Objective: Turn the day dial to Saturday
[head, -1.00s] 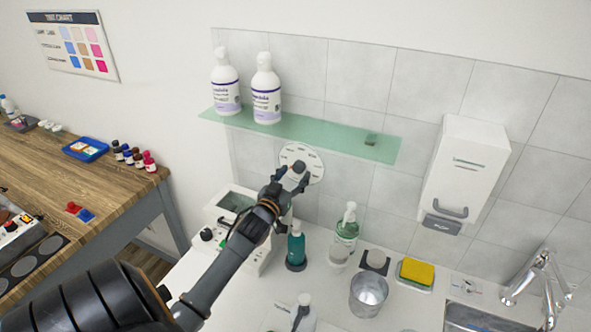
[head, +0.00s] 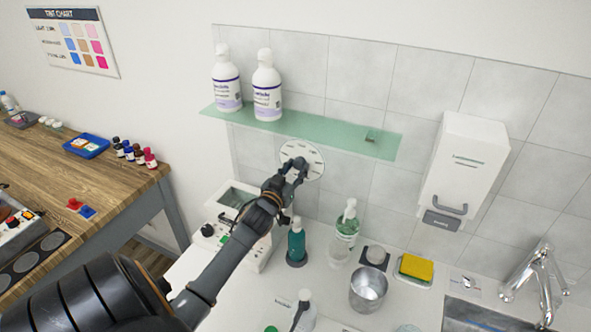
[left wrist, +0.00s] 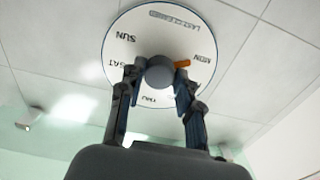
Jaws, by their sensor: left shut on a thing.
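The day dial (head: 315,160) is a white disc on the tiled wall under the glass shelf. In the left wrist view, the dial face (left wrist: 160,25) appears turned around, with SUN, MON, SAT and THU lettering legible. Its grey round knob (left wrist: 160,73) has an orange pointer (left wrist: 182,64) directed toward MON. My left gripper (head: 297,164) is shut on the knob, with one finger on each side in the left wrist view (left wrist: 157,78). The gripper hides the knob and the dial's lower left part in the head view. My right gripper is not in view.
The glass shelf (head: 340,142) above the dial holds two white bottles (head: 267,90). A white device (head: 225,222), a teal bottle (head: 296,243) and a clear green pump bottle (head: 347,228) stand below. A dispenser (head: 465,170) hangs at right. A wooden table (head: 100,190) stands left.

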